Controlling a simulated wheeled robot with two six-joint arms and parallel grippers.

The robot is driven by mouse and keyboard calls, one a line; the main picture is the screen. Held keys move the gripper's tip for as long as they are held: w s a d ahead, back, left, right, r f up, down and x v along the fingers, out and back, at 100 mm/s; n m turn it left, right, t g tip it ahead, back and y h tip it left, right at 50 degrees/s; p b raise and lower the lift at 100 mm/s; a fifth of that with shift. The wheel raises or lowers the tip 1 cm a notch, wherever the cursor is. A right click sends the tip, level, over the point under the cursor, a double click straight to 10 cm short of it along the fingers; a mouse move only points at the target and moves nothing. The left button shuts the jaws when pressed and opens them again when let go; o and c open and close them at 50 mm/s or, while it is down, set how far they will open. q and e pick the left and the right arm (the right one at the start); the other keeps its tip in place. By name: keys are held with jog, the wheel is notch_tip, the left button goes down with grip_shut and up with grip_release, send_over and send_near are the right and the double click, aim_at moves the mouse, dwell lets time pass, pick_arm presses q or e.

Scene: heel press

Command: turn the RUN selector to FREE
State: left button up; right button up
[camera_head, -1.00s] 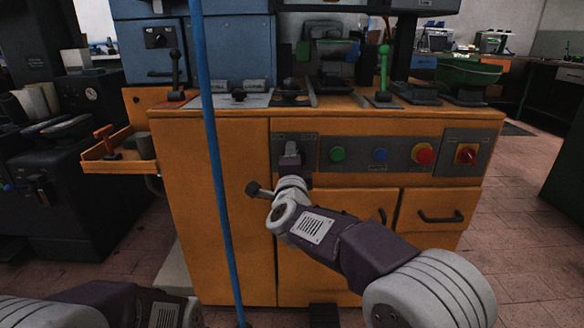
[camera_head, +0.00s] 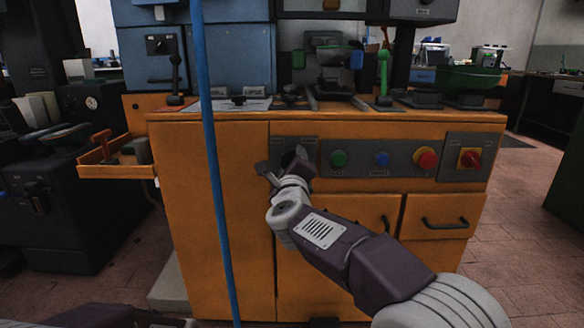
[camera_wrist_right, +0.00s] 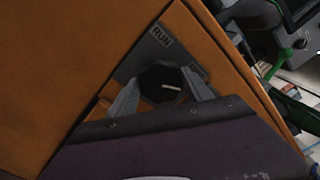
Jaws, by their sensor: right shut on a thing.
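The RUN selector is a dark round knob (camera_wrist_right: 160,84) with a white pointer line, seen in the right wrist view. The line points right in that view. The RUN label (camera_wrist_right: 161,34) is above the knob; a second label to its right is too partly covered to read. My right gripper (camera_wrist_right: 162,92) has a finger on each side of the knob and is shut on it. In the head view my right gripper (camera_head: 283,164) is at the selector plate (camera_head: 293,143) and hides most of the knob.
On the orange cabinet (camera_head: 220,200), right of the selector, are a green button (camera_head: 338,159), a blue button (camera_head: 381,159), a red button (camera_head: 427,158) and a red switch (camera_head: 469,158). Drawers with handles are below. A blue vertical pole (camera_head: 216,180) stands in front, left of my right gripper.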

jog(key=shift+f, duration=0.15)
dwell(0.3)
jog(key=o, duration=1.4)
jog(key=shift+c, duration=0.2)
